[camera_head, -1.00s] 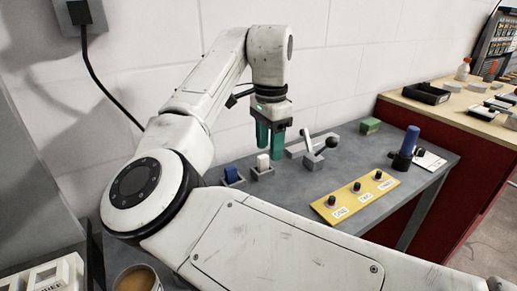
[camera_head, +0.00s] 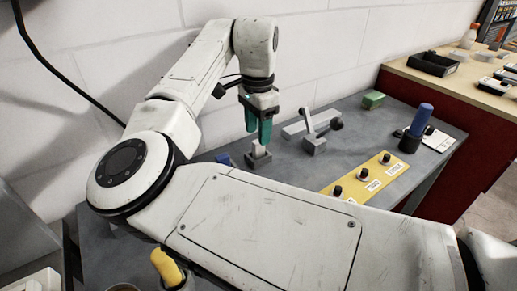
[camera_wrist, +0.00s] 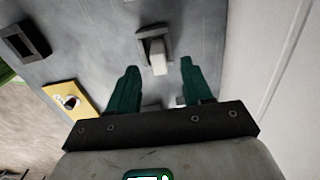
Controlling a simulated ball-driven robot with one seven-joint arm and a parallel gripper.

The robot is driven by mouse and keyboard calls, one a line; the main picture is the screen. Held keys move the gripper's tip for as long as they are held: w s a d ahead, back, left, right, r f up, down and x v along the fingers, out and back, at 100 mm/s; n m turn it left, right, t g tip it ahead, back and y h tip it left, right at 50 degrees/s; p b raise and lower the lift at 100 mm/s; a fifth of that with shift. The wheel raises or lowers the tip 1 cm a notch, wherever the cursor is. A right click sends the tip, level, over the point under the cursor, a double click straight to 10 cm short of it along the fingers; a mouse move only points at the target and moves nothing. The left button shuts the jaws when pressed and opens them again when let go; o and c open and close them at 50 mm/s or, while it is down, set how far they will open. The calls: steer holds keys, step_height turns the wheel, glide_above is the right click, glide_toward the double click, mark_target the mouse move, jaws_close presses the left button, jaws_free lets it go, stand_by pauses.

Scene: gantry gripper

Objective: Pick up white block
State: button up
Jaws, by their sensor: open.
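The white block (camera_head: 260,151) stands upright in a small grey holder (camera_head: 252,162) on the grey table. My gripper (camera_head: 258,137) is open and points down, with its green fingers just above and behind the block in the head view. In the wrist view the white block (camera_wrist: 157,60) shows between and beyond the two green fingertips (camera_wrist: 159,66), within its dark square holder (camera_wrist: 142,44). No contact is visible, and the exact height gap cannot be told.
A blue block (camera_head: 223,158) is left of the white one, partly hidden by my arm. A lever fixture (camera_head: 314,143) stands close on the right. A wall is behind.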

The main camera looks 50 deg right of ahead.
mark_target(259, 149)
steer(key=shift+s+f, duration=0.1)
steer(key=shift+f, duration=2.15)
jaws_close()
